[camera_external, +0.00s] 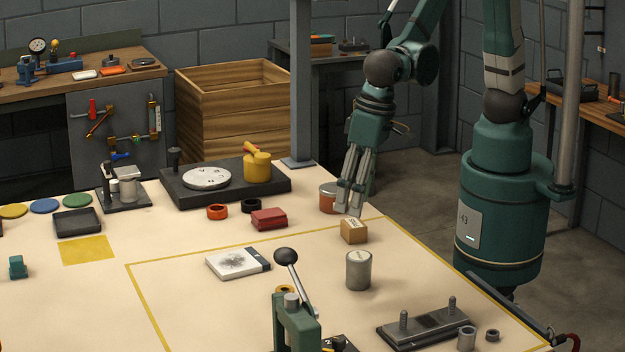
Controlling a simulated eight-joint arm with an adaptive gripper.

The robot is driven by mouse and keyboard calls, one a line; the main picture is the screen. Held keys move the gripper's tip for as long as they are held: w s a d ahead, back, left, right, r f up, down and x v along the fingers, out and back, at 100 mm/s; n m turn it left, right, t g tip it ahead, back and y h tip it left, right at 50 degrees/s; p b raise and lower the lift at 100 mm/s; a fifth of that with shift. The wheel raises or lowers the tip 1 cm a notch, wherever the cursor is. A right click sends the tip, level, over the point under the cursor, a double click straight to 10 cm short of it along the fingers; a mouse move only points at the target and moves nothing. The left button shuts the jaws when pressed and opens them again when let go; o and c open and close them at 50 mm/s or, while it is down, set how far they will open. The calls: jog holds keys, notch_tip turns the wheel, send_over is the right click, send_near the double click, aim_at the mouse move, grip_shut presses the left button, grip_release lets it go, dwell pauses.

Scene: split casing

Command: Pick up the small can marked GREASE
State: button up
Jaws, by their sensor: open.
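My gripper (350,208) hangs fingers down over the right part of the table, open, with nothing seen between its fingers. A grey can (358,271) stands upright in front of the gripper, inside the yellow outline. No GREASE marking is legible on any of these, so I cannot tell which is the named can.
A lever press (296,315) stands in front. Bare table lies around the grey can.

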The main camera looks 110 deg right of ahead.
aim_at(360, 255)
jog(key=a+f, duration=0.2)
jog(key=w+a+f+m, duration=0.1)
jog(key=a+f, duration=0.1)
jog(key=f, duration=0.1)
jog(key=a+f+m, duration=0.1)
jog(key=a+f, duration=0.1)
jog(key=shift+w+f+g+h, duration=0.15)
jog(key=shift+f+g+h, duration=0.1)
jog(key=shift+g+h, duration=0.15)
jog(key=shift+w+d+f, duration=0.1)
jog(key=shift+d+f, duration=0.05)
jog(key=shift+f, duration=1.15)
jog(key=shift+d+f+b, duration=0.15)
jog(key=shift+f+b, duration=0.15)
jog(key=shift+f, duration=1)
jog(key=shift+d+f+b, duration=0.1)
jog(key=shift+f+b, duration=0.15)
jog(key=shift+f, duration=1.05)
jog(key=c, duration=1.1)
